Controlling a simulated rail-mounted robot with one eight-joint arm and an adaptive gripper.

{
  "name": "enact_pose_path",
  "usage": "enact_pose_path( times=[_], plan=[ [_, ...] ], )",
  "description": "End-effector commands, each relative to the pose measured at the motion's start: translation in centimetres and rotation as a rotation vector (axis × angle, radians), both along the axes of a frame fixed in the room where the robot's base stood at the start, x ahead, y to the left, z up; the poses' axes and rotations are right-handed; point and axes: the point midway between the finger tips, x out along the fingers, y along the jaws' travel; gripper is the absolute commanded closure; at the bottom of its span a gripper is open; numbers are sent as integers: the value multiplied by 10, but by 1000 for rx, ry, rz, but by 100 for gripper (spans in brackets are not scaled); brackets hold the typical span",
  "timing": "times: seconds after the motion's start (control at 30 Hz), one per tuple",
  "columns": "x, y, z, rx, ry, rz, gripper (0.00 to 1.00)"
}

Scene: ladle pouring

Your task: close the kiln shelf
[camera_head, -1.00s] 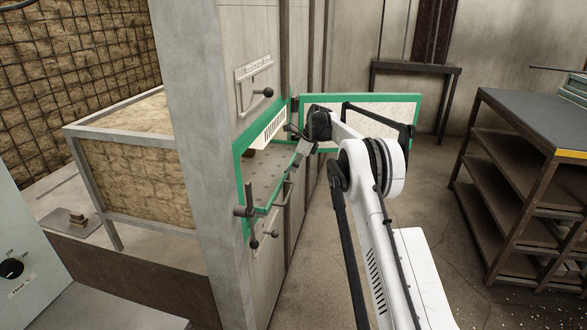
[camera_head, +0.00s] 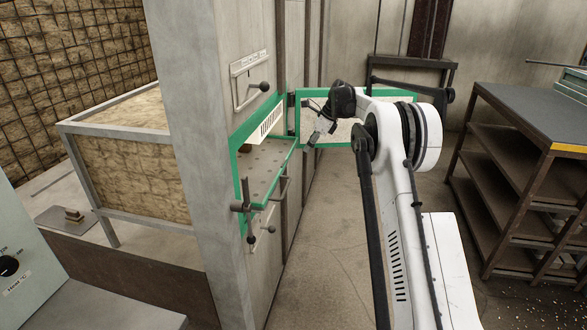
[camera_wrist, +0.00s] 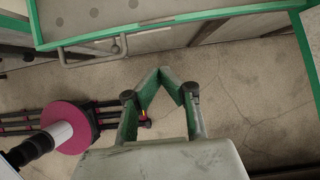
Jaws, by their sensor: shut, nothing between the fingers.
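The kiln shelf (camera_head: 262,168) is a perforated grey plate with a green front edge, in the kiln's green-framed opening. In the wrist view its plate (camera_wrist: 85,15) lies along the top, with a bar handle (camera_wrist: 90,50) on its front. How far it sticks out of the opening is hard to tell. My gripper (camera_head: 318,136) is in front of the opening, to the right of the shelf and apart from it. In the wrist view my gripper (camera_wrist: 166,70) has its fingertips together, empty, above the floor and short of the handle.
The green-framed kiln door (camera_head: 306,126) stands open behind my gripper. A latch handle (camera_head: 240,207) sticks out at the opening's near side. A dark rack (camera_head: 520,160) stands at the right.

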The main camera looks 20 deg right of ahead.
Motion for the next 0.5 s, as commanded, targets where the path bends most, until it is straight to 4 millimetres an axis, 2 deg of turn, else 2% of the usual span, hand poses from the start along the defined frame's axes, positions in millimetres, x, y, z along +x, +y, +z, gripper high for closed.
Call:
enact_pose_path(
  times=[0.03,0.2,0.4,0.5],
  plan=[
    [-9,2,-12,43,-22,-2,100],
    [-46,22,-33,233,-133,0,100],
    [-94,43,-41,408,-255,-4,100],
    [-109,49,-40,456,-293,-5,100]
  ],
)
